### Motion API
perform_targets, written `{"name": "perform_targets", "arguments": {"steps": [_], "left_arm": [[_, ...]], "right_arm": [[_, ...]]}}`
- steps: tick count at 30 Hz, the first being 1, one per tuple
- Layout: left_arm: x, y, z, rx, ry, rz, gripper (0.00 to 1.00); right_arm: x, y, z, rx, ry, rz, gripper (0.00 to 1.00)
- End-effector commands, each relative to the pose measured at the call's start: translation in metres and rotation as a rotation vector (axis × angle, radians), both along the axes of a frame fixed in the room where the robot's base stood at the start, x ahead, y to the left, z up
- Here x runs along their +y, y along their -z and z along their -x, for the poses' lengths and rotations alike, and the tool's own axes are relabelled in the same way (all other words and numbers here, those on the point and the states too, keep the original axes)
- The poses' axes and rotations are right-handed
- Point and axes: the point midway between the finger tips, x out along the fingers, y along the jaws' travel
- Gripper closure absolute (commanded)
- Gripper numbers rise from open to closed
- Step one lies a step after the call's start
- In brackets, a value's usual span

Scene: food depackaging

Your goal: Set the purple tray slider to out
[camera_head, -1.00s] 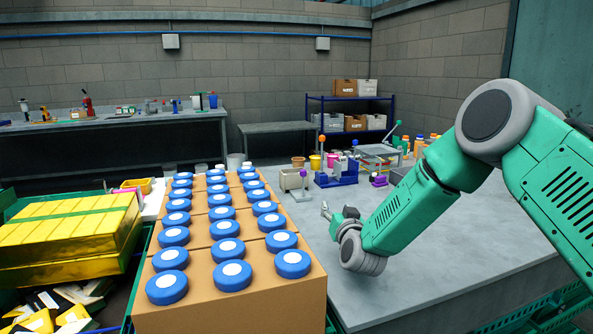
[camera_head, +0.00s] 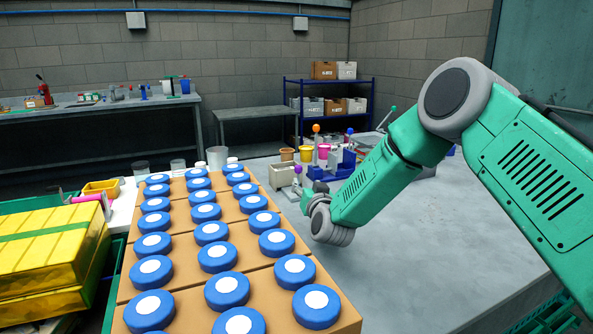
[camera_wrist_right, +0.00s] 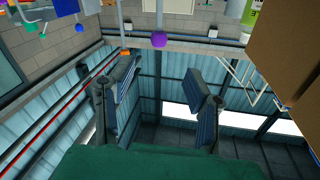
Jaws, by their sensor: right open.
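A purple knob (camera_head: 298,169) stands on a thin stem beside a small beige tray (camera_head: 282,177) on the grey table; I take it for the tray slider. The slider's base and setting are too small to tell. My left gripper is out of view.
Cardboard boxes with blue-lidded containers (camera_head: 155,267) line the table's left side. The grey tabletop (camera_head: 425,250) is clear at right.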

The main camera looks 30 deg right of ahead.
Motion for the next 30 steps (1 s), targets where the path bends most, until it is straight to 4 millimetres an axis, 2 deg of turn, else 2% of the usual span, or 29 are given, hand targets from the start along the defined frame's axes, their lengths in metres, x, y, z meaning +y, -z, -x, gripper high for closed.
{"name": "perform_targets", "arguments": {"steps": [9, 18, 24, 30], "left_arm": [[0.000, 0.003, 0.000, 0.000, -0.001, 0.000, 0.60], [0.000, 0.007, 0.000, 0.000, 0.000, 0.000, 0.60], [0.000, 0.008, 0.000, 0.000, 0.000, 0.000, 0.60], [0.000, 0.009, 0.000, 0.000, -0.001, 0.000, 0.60]], "right_arm": [[-0.019, 0.003, -0.058, -0.002, 0.001, -0.001, 0.56], [-0.030, 0.003, -0.101, -0.001, 0.001, -0.002, 0.56], [-0.031, 0.001, -0.116, 0.000, 0.000, 0.000, 0.56], [-0.034, 0.002, -0.120, 0.002, 0.001, -0.002, 0.56]]}}
